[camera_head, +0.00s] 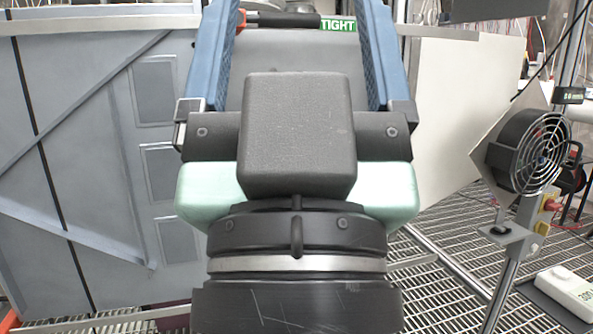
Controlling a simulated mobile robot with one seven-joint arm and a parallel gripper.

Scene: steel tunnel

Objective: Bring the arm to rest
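My gripper (297,12) fills the upper middle of the head view, pointing up and away from the camera. Its two blue ribbed fingers stand wide apart, so it is open. The fingertips run up to the top edge of the picture. I see no object clamped between the fingers. The black wrist and pale green housing of my arm are in the foreground and hide what lies below them.
A large grey panel (80,130) stands behind on the left. A green TIGHT label (338,24) and a dark item with red show beyond the fingers. A white board (455,110) is right of centre. A black fan (535,152) on a stand is at right, over grating (470,235).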

